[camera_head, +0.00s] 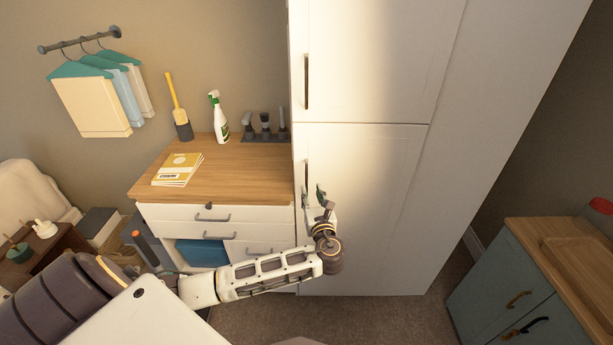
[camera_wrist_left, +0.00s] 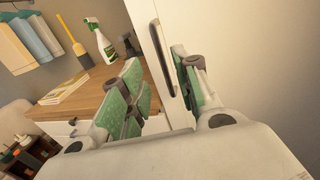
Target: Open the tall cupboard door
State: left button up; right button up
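The tall white cupboard (camera_head: 375,60) has an upper door and a lower door (camera_head: 365,185), and both look shut. A dark vertical handle (camera_head: 307,172) is at the lower door's left edge; it also shows in the left wrist view (camera_wrist_left: 164,62). My left gripper (camera_head: 318,203) is in front of that left edge, around the handle's lower end. In the left wrist view my gripper (camera_wrist_left: 160,92) has its green-padded fingers apart, and the handle appears between them, closer to the right finger. I cannot tell whether they touch it. My right gripper is out of view.
A wooden-topped drawer unit (camera_head: 235,165) stands left of the cupboard, with a spray bottle (camera_head: 219,118), a brush (camera_head: 180,115) and booklets (camera_head: 178,169). A blue-grey cabinet (camera_head: 510,295) stands at the right. Carpet (camera_head: 350,318) lies clear in front of the cupboard.

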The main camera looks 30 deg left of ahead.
aim_at(307, 177)
pick_arm(q)
jog(key=x, duration=1)
jog(key=shift+w+a+p, duration=0.1)
jog(key=shift+p, duration=0.3)
jog(key=shift+c, duration=0.4)
grip_shut()
